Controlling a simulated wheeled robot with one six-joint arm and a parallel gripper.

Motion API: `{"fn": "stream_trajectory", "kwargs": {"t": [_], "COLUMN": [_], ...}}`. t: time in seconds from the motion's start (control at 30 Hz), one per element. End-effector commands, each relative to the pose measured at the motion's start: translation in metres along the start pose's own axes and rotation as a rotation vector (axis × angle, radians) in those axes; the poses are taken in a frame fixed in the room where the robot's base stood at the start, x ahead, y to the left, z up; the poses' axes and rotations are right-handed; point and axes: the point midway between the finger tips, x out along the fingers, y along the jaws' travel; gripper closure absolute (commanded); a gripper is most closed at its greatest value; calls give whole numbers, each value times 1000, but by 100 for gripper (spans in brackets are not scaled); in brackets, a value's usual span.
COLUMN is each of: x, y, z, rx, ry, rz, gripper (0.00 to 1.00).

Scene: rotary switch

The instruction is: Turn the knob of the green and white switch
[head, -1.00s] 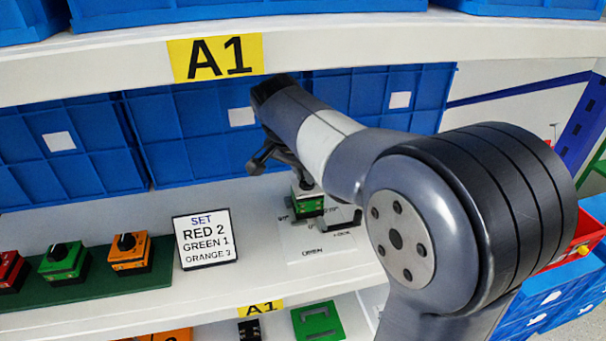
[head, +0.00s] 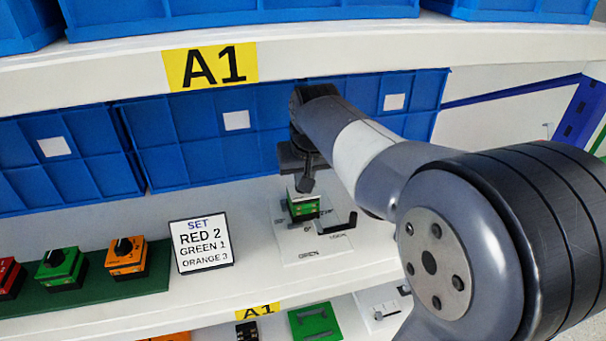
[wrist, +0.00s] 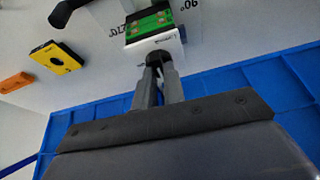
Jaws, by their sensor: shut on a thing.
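The knob's exact angle cannot be told.
A sign (head: 201,241) reads SET RED 2, GREEN 1, ORANGE 3. Left of it, red, green and orange switches (head: 127,257) stand on a green base. Blue bins (head: 215,140) line the back. A dark bracket (head: 337,226) lies right of the switch. The upper shelf edge (head: 400,45) runs above my arm.

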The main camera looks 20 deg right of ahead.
Motion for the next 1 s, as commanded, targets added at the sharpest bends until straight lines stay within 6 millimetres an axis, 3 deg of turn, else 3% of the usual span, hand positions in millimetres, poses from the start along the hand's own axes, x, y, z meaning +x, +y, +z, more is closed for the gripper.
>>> {"fn": "stream_trajectory", "kwargs": {"t": [0.63, 0.67, 0.7, 0.9, 1.0], "x": [0, 0, 0, 0, 0], "y": [1, 1, 1, 1, 1], "z": [0, 0, 0, 0, 0], "rx": [-46, -46, -46, -46, -46], "ry": [1, 1, 1, 0, 0], "rz": [-19, -19, -19, -19, -19], "gripper": [100, 88, 85, 68, 67]}}
